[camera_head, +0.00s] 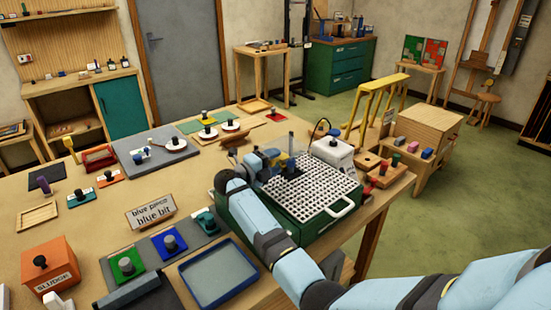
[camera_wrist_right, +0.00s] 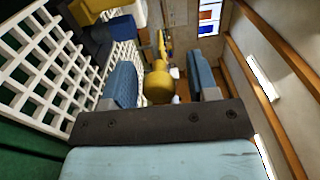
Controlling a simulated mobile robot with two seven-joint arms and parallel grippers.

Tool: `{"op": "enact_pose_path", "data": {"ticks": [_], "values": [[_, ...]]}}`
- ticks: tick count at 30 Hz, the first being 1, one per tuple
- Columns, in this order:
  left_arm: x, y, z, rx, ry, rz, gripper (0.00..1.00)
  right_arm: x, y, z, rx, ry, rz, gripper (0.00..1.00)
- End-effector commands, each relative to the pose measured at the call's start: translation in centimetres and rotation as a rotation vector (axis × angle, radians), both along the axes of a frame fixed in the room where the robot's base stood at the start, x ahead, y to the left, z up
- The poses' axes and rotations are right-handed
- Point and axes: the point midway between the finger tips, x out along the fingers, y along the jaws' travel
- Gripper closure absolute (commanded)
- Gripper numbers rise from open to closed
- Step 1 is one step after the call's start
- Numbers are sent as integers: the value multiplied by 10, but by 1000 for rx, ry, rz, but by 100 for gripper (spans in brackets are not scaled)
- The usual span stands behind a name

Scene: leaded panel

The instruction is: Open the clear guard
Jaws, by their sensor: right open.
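The green machine (camera_head: 283,225) with a white grid top (camera_head: 312,190) stands at the table's right edge. A clear panel, seemingly the guard (camera_head: 291,141), shows faintly at the far side of the grid, around dark and yellow parts; its outline is hard to make out. My right gripper (camera_head: 270,160) is over the far left part of the grid. In the right wrist view, its two blue fingers (camera_wrist_right: 161,83) stand apart. A round yellow knob (camera_wrist_right: 158,87) shows between them, with gaps on both sides. The white grid (camera_wrist_right: 45,65) is left of the fingers. My left gripper is not visible.
A white box-like unit (camera_head: 332,152) stands behind the grid. A wooden tray with coloured knobs (camera_head: 383,172) is to its right. A blue-grey tray (camera_head: 217,274) and coloured knobbed blocks (camera_head: 168,243) lie left of the machine. The table's middle left is fairly clear.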

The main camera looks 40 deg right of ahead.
Motion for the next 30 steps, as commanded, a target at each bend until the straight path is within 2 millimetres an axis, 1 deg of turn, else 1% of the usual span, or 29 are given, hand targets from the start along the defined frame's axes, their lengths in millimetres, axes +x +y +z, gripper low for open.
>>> {"op": "enact_pose_path", "data": {"ticks": [3, 12, 14, 15, 17, 18, 19, 26, 30], "values": [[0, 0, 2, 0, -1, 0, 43, 0, -8, 1, 0, 0, 0, 46], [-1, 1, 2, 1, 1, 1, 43, 1, -9, 0, 0, 0, 0, 46], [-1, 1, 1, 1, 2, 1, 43, 1, -9, 0, 0, -1, 0, 60], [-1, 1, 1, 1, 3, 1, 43, 1, -9, 0, 0, -1, 0, 69], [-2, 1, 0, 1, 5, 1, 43, 1, -9, 0, 0, -1, 0, 83], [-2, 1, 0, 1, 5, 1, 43, 1, -9, 0, 0, -1, 0, 92], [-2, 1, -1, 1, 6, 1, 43, 1, -9, 0, 0, -1, 0, 99], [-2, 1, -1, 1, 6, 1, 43, 2, -10, 1, 1, 4, 0, 100], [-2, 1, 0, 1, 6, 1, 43, 5, -14, 3, -1, 27, 0, 100]]}}
